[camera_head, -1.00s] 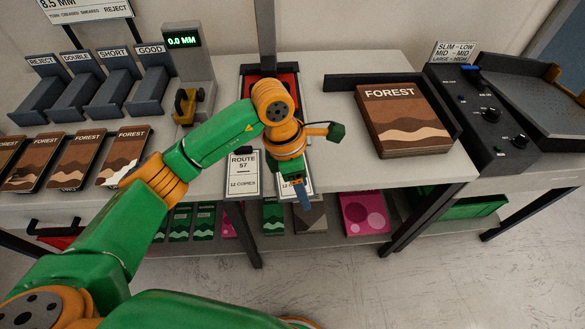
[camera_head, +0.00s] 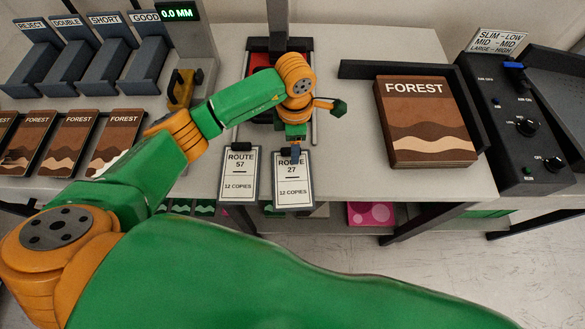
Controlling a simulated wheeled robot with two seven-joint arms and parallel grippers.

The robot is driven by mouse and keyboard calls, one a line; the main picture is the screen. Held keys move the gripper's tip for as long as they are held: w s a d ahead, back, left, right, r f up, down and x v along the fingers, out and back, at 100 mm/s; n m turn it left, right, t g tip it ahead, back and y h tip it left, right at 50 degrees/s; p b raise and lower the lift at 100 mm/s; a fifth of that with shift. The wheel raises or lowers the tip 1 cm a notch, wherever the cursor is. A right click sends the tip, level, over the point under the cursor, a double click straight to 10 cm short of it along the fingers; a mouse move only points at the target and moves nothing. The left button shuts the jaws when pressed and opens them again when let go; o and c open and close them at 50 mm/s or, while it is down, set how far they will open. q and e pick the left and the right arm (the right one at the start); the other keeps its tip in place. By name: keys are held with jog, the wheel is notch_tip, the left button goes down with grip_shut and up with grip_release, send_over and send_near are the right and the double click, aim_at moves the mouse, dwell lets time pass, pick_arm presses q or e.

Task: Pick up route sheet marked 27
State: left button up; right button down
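The route sheet marked 27 (camera_head: 293,187) is a white card on a dark clipboard, reading "12 COPIES", at the table's front edge. A similar sheet marked 57 (camera_head: 239,180) lies just left of it. My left gripper (camera_head: 295,152) is at the top edge of sheet 27, over its clip and part of its heading. I cannot tell whether its fingers touch the board or how far apart they are. My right gripper is not in view.
A stack of FOREST books (camera_head: 425,125) lies in a dark corner guide at right. A control panel (camera_head: 520,125) is at far right. A gauge (camera_head: 185,75) reads 0.0 MM. Bare table lies between sheet 27 and the stack.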

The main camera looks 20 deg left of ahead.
pick_arm(q)
jog(key=shift+f, duration=0.55)
jog(key=shift+w+f, duration=0.2)
jog(key=shift+w, duration=0.1)
jog(key=shift+s, duration=0.15)
grip_shut()
jog(key=shift+r, duration=0.15)
